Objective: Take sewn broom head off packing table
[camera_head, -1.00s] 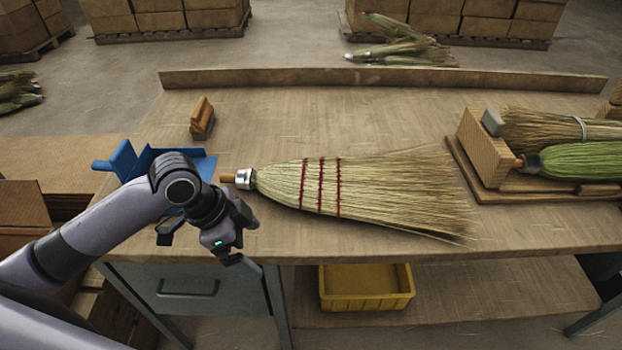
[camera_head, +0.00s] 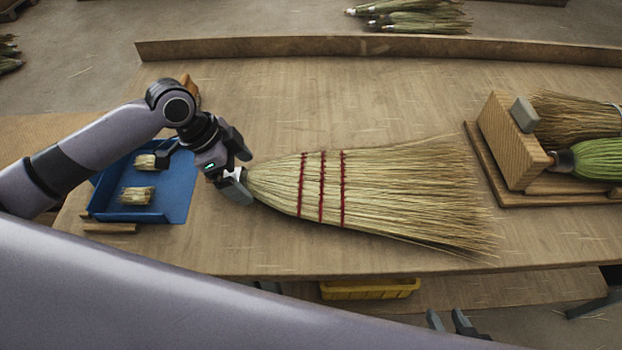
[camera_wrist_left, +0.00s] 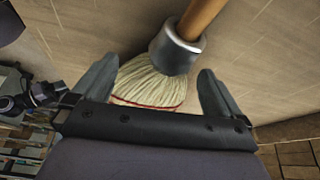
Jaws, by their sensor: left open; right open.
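The broom head (camera_head: 385,195) lies flat on the wooden packing table (camera_head: 300,95), its straw fanning to the right, with red stitching across it. My left gripper (camera_head: 228,172) is open at its narrow left end and hides the ferrule in the head view. In the left wrist view the open fingers (camera_wrist_left: 158,88) are either side of the straw (camera_wrist_left: 150,85), with the metal ferrule (camera_wrist_left: 175,50) and wooden handle stub (camera_wrist_left: 206,16) beyond. I cannot tell whether they touch it. My right gripper (camera_head: 450,322) is open and empty below the table's front edge.
A blue tray (camera_head: 178,195) with small straw pieces sits left of the broom. A wooden rack (camera_head: 515,140) holding other brooms stands at the right. A yellow bin (camera_head: 370,289) is under the table. The table's back middle is clear.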

